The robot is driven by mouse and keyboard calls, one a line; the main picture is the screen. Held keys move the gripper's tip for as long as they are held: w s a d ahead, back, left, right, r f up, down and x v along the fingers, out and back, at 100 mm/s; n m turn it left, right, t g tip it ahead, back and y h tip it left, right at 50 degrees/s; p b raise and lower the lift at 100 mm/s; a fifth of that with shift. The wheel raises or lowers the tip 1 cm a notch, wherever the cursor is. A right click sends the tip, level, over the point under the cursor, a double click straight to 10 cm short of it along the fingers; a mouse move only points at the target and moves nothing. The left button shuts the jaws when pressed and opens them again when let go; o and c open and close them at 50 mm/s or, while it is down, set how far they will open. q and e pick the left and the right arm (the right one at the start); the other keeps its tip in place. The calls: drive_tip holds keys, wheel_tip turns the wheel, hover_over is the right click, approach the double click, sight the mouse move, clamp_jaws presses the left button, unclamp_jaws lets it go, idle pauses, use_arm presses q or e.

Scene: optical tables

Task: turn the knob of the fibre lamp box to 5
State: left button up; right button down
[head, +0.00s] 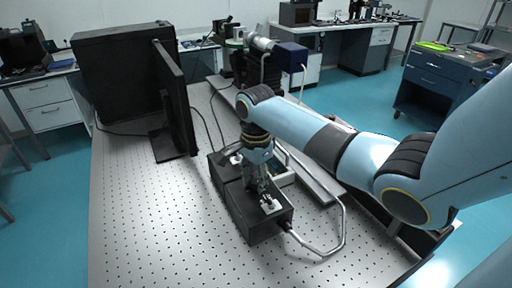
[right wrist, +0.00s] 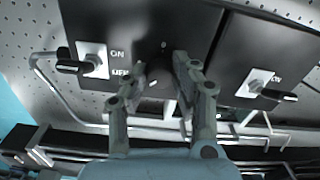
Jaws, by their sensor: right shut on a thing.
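The fibre lamp box (head: 254,226) is a black box on the perforated optical table. It also shows in the right wrist view (right wrist: 125,20), with a white switch plate (right wrist: 93,60) marked ON. My right gripper (head: 261,187) points down onto the top of this box. In the right wrist view its two fingers (right wrist: 160,66) are closed around the dark knob (right wrist: 157,67), which is mostly hidden between them. A small 0 shows on the panel by the knob. The other scale marks and the knob's setting cannot be read. My left gripper is out of view.
A second black box (right wrist: 270,50) with its own switch (right wrist: 257,82) stands beside the lamp box. A grey curved tube (head: 342,226) loops out at the right. A monitor (head: 175,98) stands to the left. The front left of the table (head: 150,230) is clear.

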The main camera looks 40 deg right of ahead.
sight(256, 181)
idle(0.3)
drive_tip(key=c, duration=1.1)
unclamp_jaws()
drive_tip(key=shift+o, duration=0.2)
wheel_tip(256, 181, up, 12)
